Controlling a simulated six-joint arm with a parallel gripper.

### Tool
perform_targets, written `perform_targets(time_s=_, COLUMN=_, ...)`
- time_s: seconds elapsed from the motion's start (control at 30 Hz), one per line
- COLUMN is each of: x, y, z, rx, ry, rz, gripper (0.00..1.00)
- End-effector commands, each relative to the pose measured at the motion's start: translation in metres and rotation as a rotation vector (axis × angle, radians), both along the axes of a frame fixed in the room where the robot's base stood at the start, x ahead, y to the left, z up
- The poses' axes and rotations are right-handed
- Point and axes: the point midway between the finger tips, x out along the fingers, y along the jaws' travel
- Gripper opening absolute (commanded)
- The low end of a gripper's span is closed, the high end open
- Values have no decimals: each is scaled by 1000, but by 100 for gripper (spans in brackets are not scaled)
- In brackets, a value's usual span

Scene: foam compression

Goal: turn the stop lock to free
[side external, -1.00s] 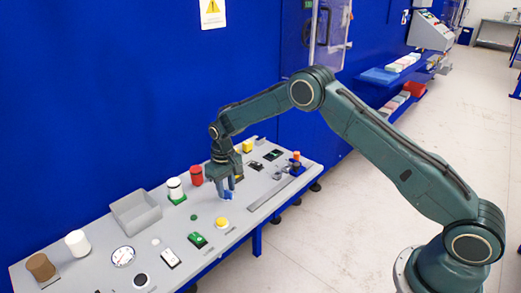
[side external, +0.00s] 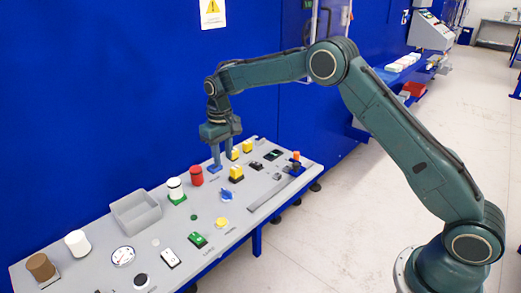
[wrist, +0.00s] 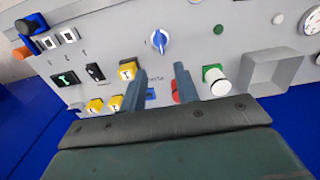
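A blue rotary knob (side external: 226,195) sits on the grey sloped panel (side external: 262,205). In the wrist view the knob (wrist: 160,40) shows a pale ridge pointing roughly up and down the picture. A smaller blue part (wrist: 150,94) lies on the panel, seen between my fingers. I cannot read the labels, so I cannot tell for sure which is the stop lock. My gripper (side external: 221,163) is above the back part of the panel, behind and clear of the knob. In the wrist view its fingers (wrist: 160,75) are apart and empty.
Yellow blocks (side external: 236,174) stand close by my fingers. A red cylinder (side external: 196,176) and a white cylinder on a green base (side external: 175,188) are to the left, then a grey tray (side external: 136,213). The blue wall (side external: 100,100) rises behind the panel.

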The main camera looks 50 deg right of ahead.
Motion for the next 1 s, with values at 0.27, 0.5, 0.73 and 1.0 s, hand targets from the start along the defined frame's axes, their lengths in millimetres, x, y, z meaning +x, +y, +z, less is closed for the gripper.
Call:
perform_targets(time_s=0.27, x=0, y=0, z=14, rx=0, ry=0, rz=0, gripper=31)
perform_targets(time_s=0.5, x=0, y=0, z=15, rx=0, ry=1, rz=0, gripper=31)
perform_targets(time_s=0.73, x=-3, y=-1, z=21, rx=0, ry=-6, rz=0, gripper=31)
perform_targets(time_s=1.0, x=-25, y=-5, z=63, rx=3, ry=-46, rz=-2, gripper=31)
